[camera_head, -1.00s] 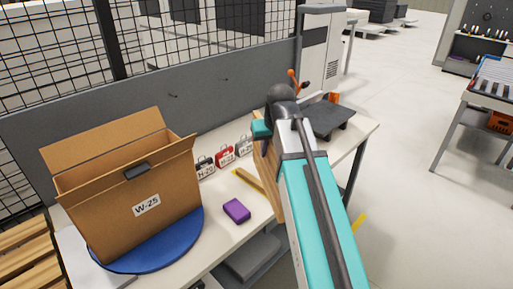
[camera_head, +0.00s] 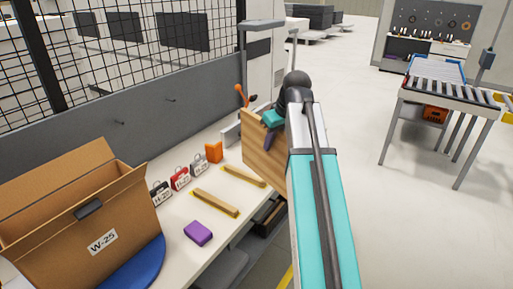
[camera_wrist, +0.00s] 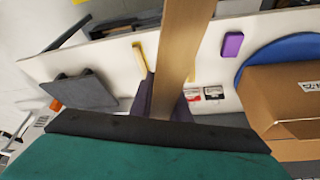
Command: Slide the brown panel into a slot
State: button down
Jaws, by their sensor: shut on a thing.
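The brown panel (camera_head: 262,155) is a flat wood-coloured board, held raised near the far end of the worktable. My gripper (camera_head: 270,135) is shut on it; in the head view my arm covers the panel's right side. In the wrist view the panel (camera_wrist: 184,45) shows as a long narrow edge, standing between the two dark purple fingers (camera_wrist: 165,105). A roller-topped stand (camera_head: 438,86) with dark gaps is at the right, well apart from the panel. I cannot tell which gap, if any, is the slot.
The worktable (camera_head: 182,238) holds an open cardboard box W-25 (camera_head: 100,205) on a blue disc (camera_head: 145,262), a purple block (camera_head: 198,233), two wooden strips (camera_head: 214,203) and small label cases (camera_head: 180,178). Open floor (camera_head: 360,130) lies between table and stand.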

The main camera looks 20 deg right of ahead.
jog(key=s+d+r+n+p, duration=0.1)
jog(key=s+d+r, duration=0.3)
jog(key=d, duration=0.3)
jog(key=s+d+r+n+y+p, duration=0.1)
jog(key=s+d+r+p, duration=0.1)
jog(key=s+d+r, duration=0.3)
jog(key=s+d+r+n+p, duration=0.1)
jog(key=s+d+r, duration=0.4)
jog(key=d, duration=0.5)
jog(key=shift+s+d+r+n, duration=0.2)
jog(key=shift+r+n, duration=0.15)
jog(key=shift+n, duration=0.15)
jog(key=shift+d, duration=0.1)
